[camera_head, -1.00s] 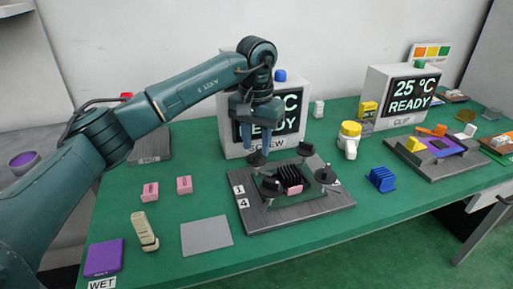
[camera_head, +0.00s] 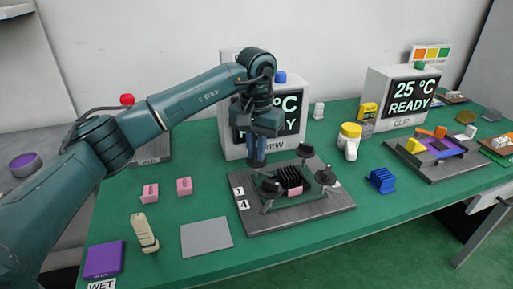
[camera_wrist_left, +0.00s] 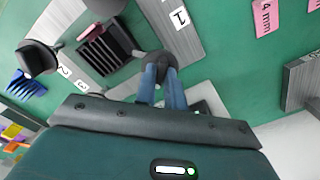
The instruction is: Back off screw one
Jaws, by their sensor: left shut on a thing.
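My left gripper (camera_head: 257,162) points down at the back left corner of the screw fixture (camera_head: 310,211), near the label 1 (camera_head: 239,191). In the left wrist view its two blue fingers (camera_wrist_left: 161,72) are shut on a dark round knob, screw one (camera_wrist_left: 153,58), beside the label 1 (camera_wrist_left: 180,17). Screw one is mostly hidden by the fingers in the head view. The other dark knobs stand at the back right (camera_head: 305,150), right (camera_head: 325,176) and front left (camera_head: 270,186). A black finned block (camera_head: 290,179) sits between them. My right gripper is not in view.
The screw display box (camera_head: 232,140) stands close behind the gripper. Pink blocks (camera_head: 149,193), a grey plate (camera_head: 206,236) and a beige tool (camera_head: 144,232) lie left of the fixture. A yellow-topped bottle (camera_head: 349,142) and blue finned piece (camera_head: 381,180) are to the right.

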